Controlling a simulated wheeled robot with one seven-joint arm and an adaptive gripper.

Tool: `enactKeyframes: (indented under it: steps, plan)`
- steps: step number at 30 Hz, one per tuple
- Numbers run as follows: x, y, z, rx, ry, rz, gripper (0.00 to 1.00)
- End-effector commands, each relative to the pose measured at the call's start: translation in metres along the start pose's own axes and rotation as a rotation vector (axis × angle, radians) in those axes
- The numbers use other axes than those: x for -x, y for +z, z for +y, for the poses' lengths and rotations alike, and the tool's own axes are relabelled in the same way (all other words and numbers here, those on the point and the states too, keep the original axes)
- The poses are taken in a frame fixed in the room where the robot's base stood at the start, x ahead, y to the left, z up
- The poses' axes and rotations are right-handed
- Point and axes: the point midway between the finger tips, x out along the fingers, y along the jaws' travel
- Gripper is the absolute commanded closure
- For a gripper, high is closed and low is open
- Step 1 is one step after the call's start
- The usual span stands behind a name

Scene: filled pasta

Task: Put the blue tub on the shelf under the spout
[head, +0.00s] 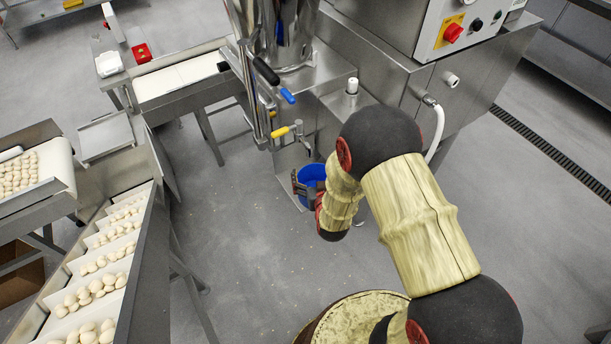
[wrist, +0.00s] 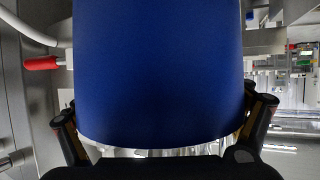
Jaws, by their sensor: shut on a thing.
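The blue tub (head: 312,174) is in the middle of the head view, low beside the steel filling machine. My arm covers its right side. My gripper (head: 303,188) is at the tub's near left side. In the wrist view the tub (wrist: 160,75) fills the middle, with the fingers of my gripper (wrist: 160,125) on both sides of it, shut on it. The spout and the shelf under it are hard to make out; the machine's steel front with a yellow-handled valve (head: 284,131) stands just above and left of the tub. I cannot tell whether the tub touches a shelf.
The filling machine (head: 345,60) has blue and black levers (head: 287,95) and a control box with a red knob (head: 453,32). A white hose (head: 438,125) hangs at its right. A conveyor with dough pieces (head: 105,258) runs along the left. Floor between is clear.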

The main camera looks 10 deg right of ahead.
Motion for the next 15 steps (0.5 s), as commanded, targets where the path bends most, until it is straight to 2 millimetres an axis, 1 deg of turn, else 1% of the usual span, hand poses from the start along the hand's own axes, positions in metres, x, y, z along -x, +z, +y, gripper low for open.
enactKeyframes:
  steps: [1, 5, 9, 12, 15]
  plan:
    - [-0.014, 0.003, -0.003, 0.000, 0.000, 0.001, 0.34]
    - [-0.045, 0.004, -0.009, -0.001, 0.000, 0.001, 0.34]
    - [-0.074, 0.021, -0.014, 0.000, 0.001, -0.001, 0.34]
    - [-0.090, 0.028, -0.016, 0.000, 0.001, 0.001, 0.34]
    - [-0.100, 0.032, -0.018, 0.000, 0.001, 0.001, 0.34]
